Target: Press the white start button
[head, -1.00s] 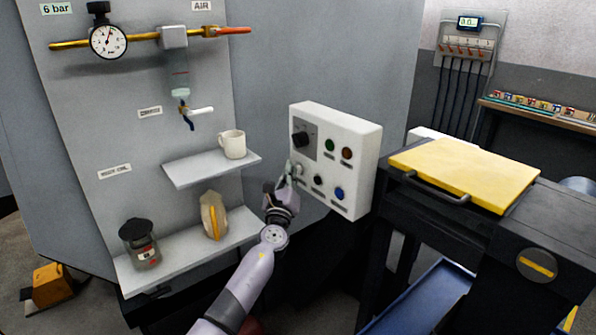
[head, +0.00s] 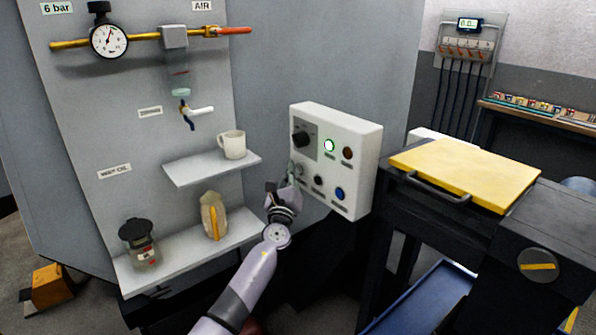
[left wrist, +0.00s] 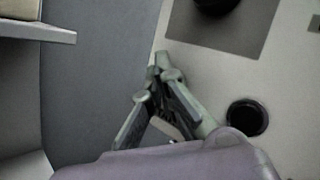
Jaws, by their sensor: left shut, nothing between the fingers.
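A white control box (head: 358,128) has a black knob (head: 300,139), a brightly lit green lamp (head: 329,146), a dim orange-brown lamp (head: 347,153), a black button (head: 318,180) and a blue button (head: 339,194). My left gripper (head: 291,175) is shut and empty, with its tips at the lower left of the box face, left of the black button. In the left wrist view, the closed fingertips (left wrist: 165,68) lie over the left edge of the panel. I cannot clearly make out the white button; the fingers cover that area. My right gripper is not in view.
Left of the box, shelves hold a white mug (head: 232,145), a dark-lidded jar (head: 139,243) and a yellowish jug (head: 214,216). A dark machine with a yellow lid (head: 465,172) stands close on the right. A red-handled air pipe (head: 232,30) runs above.

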